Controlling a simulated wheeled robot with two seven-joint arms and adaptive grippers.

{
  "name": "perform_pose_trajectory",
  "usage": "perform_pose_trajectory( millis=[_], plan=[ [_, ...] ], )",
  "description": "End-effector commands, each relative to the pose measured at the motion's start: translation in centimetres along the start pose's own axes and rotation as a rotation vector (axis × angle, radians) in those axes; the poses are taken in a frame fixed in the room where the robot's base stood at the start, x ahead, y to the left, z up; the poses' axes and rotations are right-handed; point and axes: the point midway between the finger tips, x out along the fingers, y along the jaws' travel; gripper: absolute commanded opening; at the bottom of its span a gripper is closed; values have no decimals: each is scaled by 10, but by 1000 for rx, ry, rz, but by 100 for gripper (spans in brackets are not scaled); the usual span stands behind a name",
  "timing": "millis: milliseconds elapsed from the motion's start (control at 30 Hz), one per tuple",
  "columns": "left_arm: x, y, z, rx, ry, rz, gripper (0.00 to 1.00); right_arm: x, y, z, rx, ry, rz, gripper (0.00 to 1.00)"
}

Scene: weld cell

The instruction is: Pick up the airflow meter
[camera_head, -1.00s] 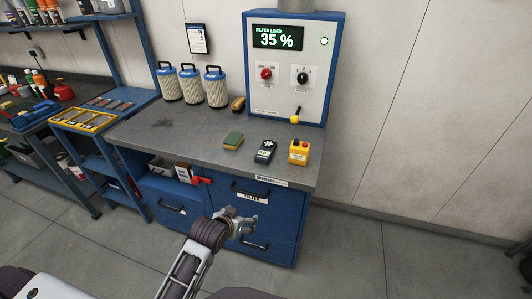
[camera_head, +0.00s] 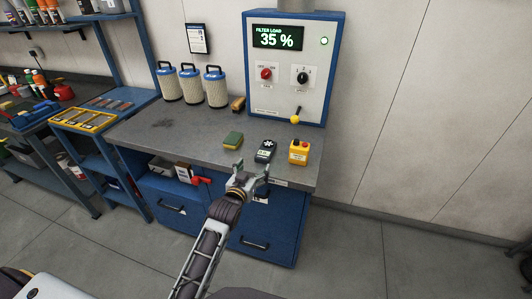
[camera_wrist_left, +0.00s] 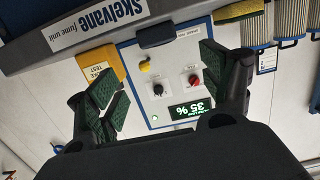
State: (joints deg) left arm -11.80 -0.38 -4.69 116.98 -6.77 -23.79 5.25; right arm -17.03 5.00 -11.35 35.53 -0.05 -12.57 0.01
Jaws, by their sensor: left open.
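The airflow meter (camera_head: 266,151) is a small dark handheld device with a white fan symbol, lying on the grey workbench (camera_head: 170,135) near its front edge. My left gripper (camera_head: 252,170) is open and empty, just in front of the bench edge and close below the meter in the head view. In the left wrist view, which is upside down, a dark end of the meter (camera_wrist_left: 157,36) shows beyond the bench edge, between the spread green-padded fingers (camera_wrist_left: 160,85). The rest of it is hidden there. My right gripper is not in view.
The blue fume unit (camera_head: 290,70) reads 35 %. Several filter cartridges (camera_head: 191,86) stand behind.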

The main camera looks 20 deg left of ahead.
Motion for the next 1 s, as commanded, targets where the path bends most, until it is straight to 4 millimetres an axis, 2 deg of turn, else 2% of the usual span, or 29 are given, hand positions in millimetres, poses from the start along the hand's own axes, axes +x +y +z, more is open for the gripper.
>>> perform_pose_trajectory(
  millis=[367,1000],
  plan=[
    [3,0,0,0,-2,0,80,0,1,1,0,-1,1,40],
    [53,0,0,-1,-1,0,80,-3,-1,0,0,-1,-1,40]
  ],
)
